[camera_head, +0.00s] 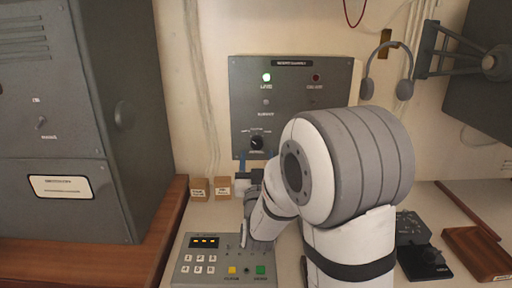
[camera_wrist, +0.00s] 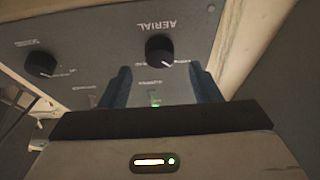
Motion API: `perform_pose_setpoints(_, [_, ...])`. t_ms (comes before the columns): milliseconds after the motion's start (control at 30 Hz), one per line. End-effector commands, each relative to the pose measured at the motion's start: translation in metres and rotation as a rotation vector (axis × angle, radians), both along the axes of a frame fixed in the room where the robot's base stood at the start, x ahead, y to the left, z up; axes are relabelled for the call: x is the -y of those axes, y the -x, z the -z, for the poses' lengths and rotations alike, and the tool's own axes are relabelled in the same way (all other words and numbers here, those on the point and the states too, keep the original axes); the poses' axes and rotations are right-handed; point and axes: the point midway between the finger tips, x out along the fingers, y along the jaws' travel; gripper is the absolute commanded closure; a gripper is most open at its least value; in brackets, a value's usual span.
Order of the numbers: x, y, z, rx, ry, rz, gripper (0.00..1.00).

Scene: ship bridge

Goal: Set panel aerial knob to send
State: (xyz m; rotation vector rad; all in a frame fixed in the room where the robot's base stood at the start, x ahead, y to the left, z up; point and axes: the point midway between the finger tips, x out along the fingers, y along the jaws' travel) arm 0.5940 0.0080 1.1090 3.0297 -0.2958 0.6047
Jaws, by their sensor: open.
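The grey wall panel (camera_head: 290,100) carries a black round aerial knob (camera_head: 257,143) at its lower left. In the wrist view the panel is upside down, and the aerial knob (camera_wrist: 159,50) shows with the word AERIAL beside it. My gripper (camera_wrist: 160,70) is open and empty, its two blue fingers spread on either side of the knob in the picture. Whether they reach around it I cannot tell. In the head view my gripper (camera_head: 243,160) is just below the knob, partly hidden by my arm. The knob's pointer setting is too small to read.
A second black knob (camera_wrist: 41,64) is on the same panel. A green lamp (camera_head: 266,77) is lit on it. Below are a keypad console (camera_head: 210,262) and two small boxes (camera_head: 210,189). A headset (camera_head: 388,70) hangs right; a grey cabinet (camera_head: 50,110) stands left.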

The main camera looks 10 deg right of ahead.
Motion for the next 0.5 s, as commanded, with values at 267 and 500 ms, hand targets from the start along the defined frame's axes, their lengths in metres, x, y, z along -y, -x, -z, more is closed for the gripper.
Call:
perform_pose_setpoints(267, [0.007, -0.032, -0.014, -0.002, 0.000, 0.000, 0.43])
perform_pose_setpoints(500, [0.008, -0.036, -0.015, -0.001, 0.000, 0.000, 0.43])
